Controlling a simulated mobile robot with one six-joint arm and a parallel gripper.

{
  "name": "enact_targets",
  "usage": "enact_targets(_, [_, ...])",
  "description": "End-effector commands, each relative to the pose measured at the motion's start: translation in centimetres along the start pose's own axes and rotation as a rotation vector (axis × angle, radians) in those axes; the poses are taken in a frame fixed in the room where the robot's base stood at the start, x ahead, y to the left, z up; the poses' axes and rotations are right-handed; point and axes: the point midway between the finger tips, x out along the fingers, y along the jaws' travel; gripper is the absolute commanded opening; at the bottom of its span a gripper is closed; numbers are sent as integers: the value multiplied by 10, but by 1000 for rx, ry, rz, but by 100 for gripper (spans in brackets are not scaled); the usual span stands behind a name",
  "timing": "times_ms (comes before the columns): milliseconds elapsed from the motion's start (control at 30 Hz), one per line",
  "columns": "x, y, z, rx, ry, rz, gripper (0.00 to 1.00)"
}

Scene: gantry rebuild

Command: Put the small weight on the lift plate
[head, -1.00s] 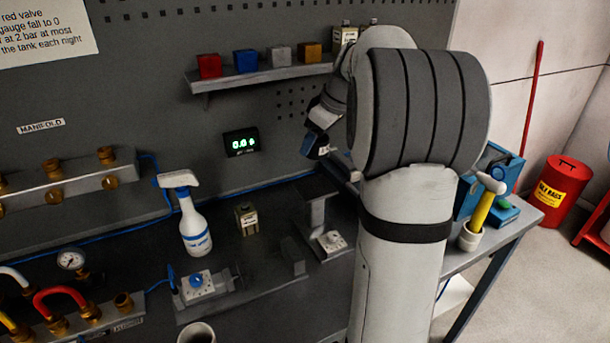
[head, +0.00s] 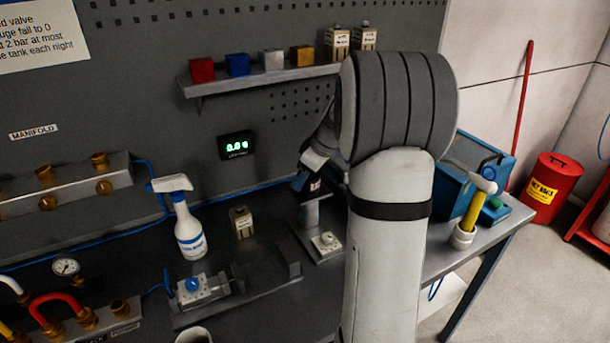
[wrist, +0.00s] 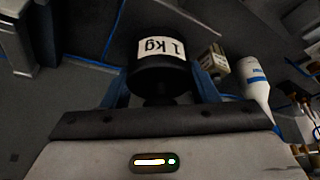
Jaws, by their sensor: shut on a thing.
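My gripper (wrist: 160,92) is shut on a black weight (wrist: 165,78) with a white "1 kg" label, between its blue fingers in the wrist view. In the head view my arm hides most of the gripper, but a blue finger and part of the weight (head: 313,187) show beside my arm. The weight is at the top of a grey lift stand (head: 310,212), which has a base with a white knob (head: 326,242). The lift plate on top is mostly hidden by the weight and gripper. I cannot tell whether the weight touches it.
A spray bottle (head: 190,232) and a small cream box (head: 241,222) stand left of the lift stand. A vice-like fixture (head: 196,288) lies in front. A shelf (head: 262,80) holds coloured blocks. A blue box (head: 455,180) and a hammer in a cup (head: 462,236) are at right.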

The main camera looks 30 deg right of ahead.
Motion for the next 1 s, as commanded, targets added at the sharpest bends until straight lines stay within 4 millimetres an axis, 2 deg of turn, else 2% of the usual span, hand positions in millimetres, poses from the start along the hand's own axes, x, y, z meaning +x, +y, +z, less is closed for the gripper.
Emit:
enact_targets(233, [1, 0, 0, -2, 2, 3, 0])
enact_targets(267, [3, 0, 1, -1, 0, 0, 54])
enact_targets(500, [2, 0, 0, -1, 0, -1, 74])
enact_targets(867, [-3, 0, -2, -2, 0, 0, 75])
enact_targets(1000, [-24, 0, -1, -3, 2, 4, 75])
